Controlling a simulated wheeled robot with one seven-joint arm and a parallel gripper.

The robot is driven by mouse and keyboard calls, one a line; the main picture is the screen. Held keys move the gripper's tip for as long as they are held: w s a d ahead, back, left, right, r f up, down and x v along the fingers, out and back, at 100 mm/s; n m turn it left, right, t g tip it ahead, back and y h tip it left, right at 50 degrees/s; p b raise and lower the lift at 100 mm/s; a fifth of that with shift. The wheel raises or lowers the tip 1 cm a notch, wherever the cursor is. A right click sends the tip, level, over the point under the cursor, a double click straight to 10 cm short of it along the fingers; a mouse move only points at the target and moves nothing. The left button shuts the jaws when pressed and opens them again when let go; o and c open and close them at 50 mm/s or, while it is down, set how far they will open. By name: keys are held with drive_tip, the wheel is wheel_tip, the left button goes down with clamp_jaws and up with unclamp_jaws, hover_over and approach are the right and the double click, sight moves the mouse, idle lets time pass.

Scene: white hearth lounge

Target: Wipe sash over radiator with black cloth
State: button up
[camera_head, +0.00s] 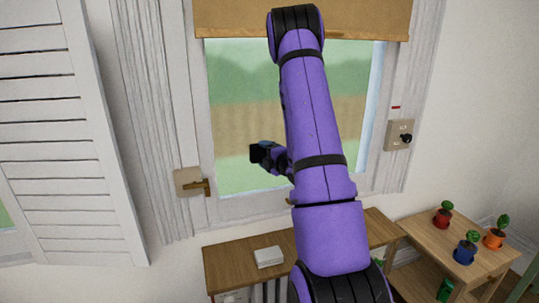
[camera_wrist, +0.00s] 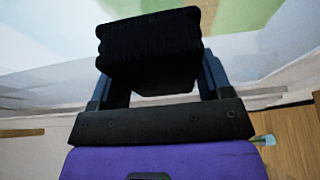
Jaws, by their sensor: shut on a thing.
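The window sash (camera_head: 225,205) has a white frame around a pane (camera_head: 240,110) with a blurred green and tan view. My gripper (camera_head: 274,157) is in front of the lower middle of the pane, its fingers pointing left. It is shut on the black cloth (camera_head: 257,152), a folded dark block. In the wrist view the cloth (camera_wrist: 148,45) sits between the two blue-grey fingers of my gripper (camera_wrist: 155,80). I cannot tell whether the cloth touches the glass. White upright fins, perhaps the radiator (camera_head: 266,293), show partly below the wooden shelf; my arm hides much of that area.
A tan blind (camera_head: 230,18) covers the window's top. A latch plate (camera_head: 190,182) is at left, a switch plate (camera_head: 399,135) at right. The wooden shelf (camera_head: 225,262) holds a white box (camera_head: 268,257). Several potted plants stand on a side table (camera_head: 440,240). A louvred shutter (camera_head: 60,130) is at left.

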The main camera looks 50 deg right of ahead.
drive_tip(key=shift+w+a, duration=0.4)
drive_tip(key=shift+a, duration=0.05)
drive_tip(key=shift+a, duration=0.1)
drive_tip(key=shift+s+a, duration=0.15)
drive_tip(key=shift+s, duration=0.1)
drive_tip(key=shift+s+a, duration=0.45)
drive_tip(key=shift+s, duration=0.35)
drive_tip(key=shift+s+a, duration=0.4)
drive_tip(key=shift+s, duration=0.35)
drive_tip(key=shift+s+a, duration=0.45)
drive_tip(key=shift+s, duration=0.35)
drive_tip(key=shift+s+a, duration=0.4)
drive_tip(key=shift+s, duration=0.25)
drive_tip(key=shift+s+a, duration=0.4)
drive_tip(key=shift+s, duration=0.2)
